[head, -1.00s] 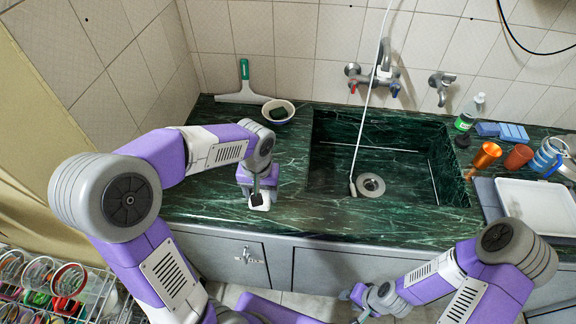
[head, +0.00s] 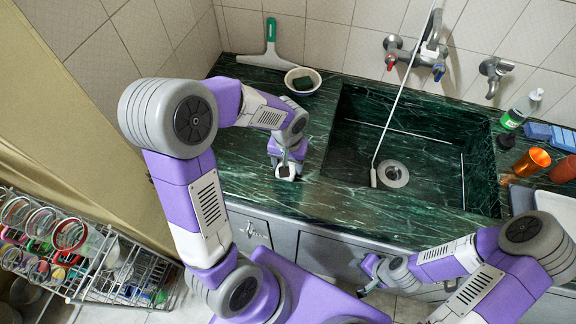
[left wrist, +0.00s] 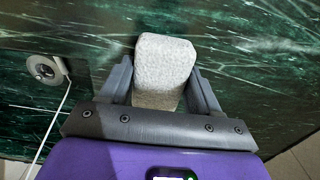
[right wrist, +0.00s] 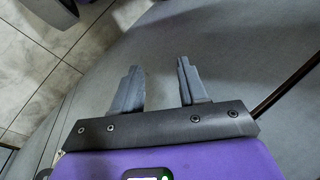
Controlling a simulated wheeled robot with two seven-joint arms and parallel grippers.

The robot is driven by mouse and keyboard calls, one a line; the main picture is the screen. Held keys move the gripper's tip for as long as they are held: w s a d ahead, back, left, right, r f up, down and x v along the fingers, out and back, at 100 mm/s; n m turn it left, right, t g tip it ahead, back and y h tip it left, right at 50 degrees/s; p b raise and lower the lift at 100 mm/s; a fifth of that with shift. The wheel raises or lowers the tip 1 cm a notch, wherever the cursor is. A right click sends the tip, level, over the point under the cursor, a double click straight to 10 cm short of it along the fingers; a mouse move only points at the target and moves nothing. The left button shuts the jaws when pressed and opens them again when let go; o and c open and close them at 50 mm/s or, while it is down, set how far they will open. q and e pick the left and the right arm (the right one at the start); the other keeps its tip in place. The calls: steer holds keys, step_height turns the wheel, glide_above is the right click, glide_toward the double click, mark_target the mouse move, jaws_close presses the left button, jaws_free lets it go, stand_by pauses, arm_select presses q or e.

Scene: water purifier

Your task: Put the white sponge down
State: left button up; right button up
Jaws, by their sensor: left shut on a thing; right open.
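The white sponge (left wrist: 165,62) is a pale, rough block between the two fingers of my left gripper (left wrist: 163,88) in the left wrist view. My left gripper is shut on it, with its outer end sticking out past the fingertips. In the head view the sponge (head: 286,173) is small and white at the tip of my left gripper, over the green marble counter (head: 245,178) left of the sink. I cannot tell whether it touches the counter. My right gripper (right wrist: 160,68) is open and empty in the right wrist view, low in front of the cabinets.
The sink (head: 400,140) has a hose running to its drain (head: 393,174). A bowl (head: 303,80) with a dark green sponge and a squeegee (head: 268,52) stand behind my left gripper. A bottle (head: 521,108) and an orange cup (head: 531,162) are at right. A dish rack (head: 100,265) is lower left.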

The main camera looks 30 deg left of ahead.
arm_select(q)
steer(key=shift+f, duration=0.4)
steer(key=shift+f, duration=0.1)
steer(key=o, duration=0.9)
steer(key=shift+o, duration=0.2)
steer(key=shift+r, duration=0.2)
step_height(320, 180, up, 12)
steer(key=p, duration=0.3)
steer(key=shift+p, duration=0.4)
steer(key=shift+s+f, duration=0.1)
